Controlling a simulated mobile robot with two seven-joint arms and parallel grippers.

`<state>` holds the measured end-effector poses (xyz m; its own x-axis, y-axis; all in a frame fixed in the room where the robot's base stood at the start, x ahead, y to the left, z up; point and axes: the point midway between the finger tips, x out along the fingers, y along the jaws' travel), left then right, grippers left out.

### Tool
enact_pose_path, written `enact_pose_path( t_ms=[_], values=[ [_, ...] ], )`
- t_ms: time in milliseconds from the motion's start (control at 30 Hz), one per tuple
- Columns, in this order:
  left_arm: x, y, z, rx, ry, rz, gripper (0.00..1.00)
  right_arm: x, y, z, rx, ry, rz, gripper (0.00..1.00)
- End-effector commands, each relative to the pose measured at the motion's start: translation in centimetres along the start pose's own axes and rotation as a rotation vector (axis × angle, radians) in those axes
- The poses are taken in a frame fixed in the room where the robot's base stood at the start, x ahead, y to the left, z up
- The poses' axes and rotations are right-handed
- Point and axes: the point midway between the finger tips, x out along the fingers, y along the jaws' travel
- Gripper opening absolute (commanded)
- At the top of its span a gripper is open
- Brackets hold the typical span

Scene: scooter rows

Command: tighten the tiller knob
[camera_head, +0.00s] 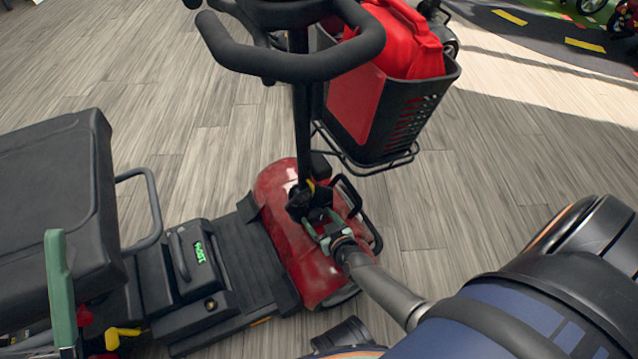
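The scooter's black tiller column (303,130) rises from the red front cover (278,195) to black loop handlebars (290,62). A dark joint with a small yellow mark (309,187) is at the column's foot. The tiller knob cannot be told apart from the dark parts there. My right gripper (320,222) is at this joint, its greenish fingers beside small black parts. I cannot tell whether it grips anything. A pale green upright bar (60,290) at the left edge may be part of my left gripper, but this is unclear.
A black basket (430,105) holding a red object (405,45) hangs in front of the tiller. The black seat (55,205) and its armrest (150,200) stand at left. A battery box with a green display (199,253) lies behind the footboard.

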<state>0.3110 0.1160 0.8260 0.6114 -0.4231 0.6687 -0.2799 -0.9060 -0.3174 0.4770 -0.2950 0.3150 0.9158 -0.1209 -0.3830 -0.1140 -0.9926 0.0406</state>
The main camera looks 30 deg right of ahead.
Motion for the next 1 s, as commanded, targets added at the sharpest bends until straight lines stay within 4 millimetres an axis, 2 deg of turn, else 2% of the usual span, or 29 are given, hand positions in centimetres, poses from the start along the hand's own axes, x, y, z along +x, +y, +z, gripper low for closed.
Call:
enact_pose_path(
  t_ms=[67,533,767,1000],
  values=[
    [0.01,-0.01,-0.03,0.000,0.001,0.000,0.68,-0.01,0.00,0.01,0.000,0.000,0.000,0.66],
    [-0.02,0.00,-0.03,0.003,0.002,0.004,0.68,-0.03,0.04,0.02,0.000,0.000,0.001,0.13],
    [-0.15,0.09,0.09,0.005,0.001,0.009,0.68,-0.01,0.07,0.06,0.013,0.001,-0.005,0.12],
    [-0.62,0.37,0.67,0.010,-0.004,0.012,0.68,0.02,0.08,0.20,0.101,0.001,-0.044,0.12]
  ],
)
